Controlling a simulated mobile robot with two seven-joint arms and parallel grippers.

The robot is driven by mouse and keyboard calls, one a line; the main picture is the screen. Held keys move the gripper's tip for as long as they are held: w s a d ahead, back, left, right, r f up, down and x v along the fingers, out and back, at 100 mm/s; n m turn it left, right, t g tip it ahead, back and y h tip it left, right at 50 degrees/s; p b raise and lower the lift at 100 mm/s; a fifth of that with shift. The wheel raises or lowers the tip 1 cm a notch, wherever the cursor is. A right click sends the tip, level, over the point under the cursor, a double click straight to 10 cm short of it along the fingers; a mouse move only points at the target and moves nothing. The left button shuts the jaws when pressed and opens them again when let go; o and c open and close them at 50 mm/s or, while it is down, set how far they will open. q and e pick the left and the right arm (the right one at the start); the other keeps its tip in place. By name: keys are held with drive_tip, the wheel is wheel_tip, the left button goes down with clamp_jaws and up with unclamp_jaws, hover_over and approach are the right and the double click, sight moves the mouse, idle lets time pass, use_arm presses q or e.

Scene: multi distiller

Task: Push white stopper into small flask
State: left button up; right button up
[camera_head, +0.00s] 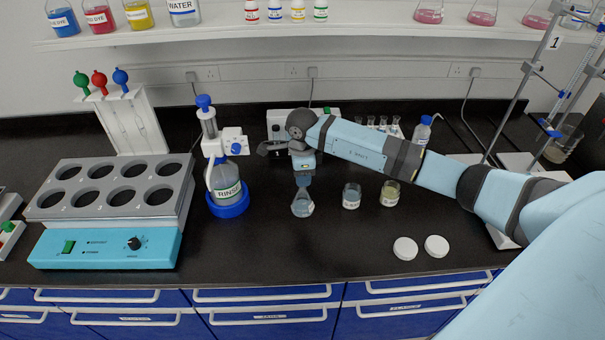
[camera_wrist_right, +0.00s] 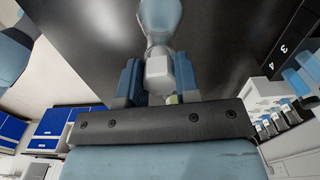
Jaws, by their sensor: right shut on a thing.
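The small flask (camera_head: 302,207) stands upright on the black bench with pale blue liquid in it. It also shows in the right wrist view (camera_wrist_right: 160,18), with its neck towards my fingers. My right gripper (camera_head: 303,184) is directly above the flask, pointing down. In the right wrist view its two blue fingers (camera_wrist_right: 158,82) are shut on the white stopper (camera_wrist_right: 158,68), which is in line with the flask's neck. The stopper is at the flask's mouth; how deep it sits cannot be told. In the head view the fingers hide the stopper. My left gripper is not in view.
Two small jars (camera_head: 351,198) (camera_head: 390,195) stand right of the flask, and two white lids (camera_head: 405,249) (camera_head: 437,246) lie in front. The bench front around the flask is clear.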

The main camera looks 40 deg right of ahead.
drive_tip(key=shift+f, duration=0.35)
drive_tip(key=o, duration=1)
drive_tip(key=shift+c, duration=0.2)
drive_tip(key=shift+r, duration=0.15)
wheel_tip(320, 180, up, 14)
drive_tip(key=b, duration=0.2)
drive_tip(key=shift+f, duration=0.2)
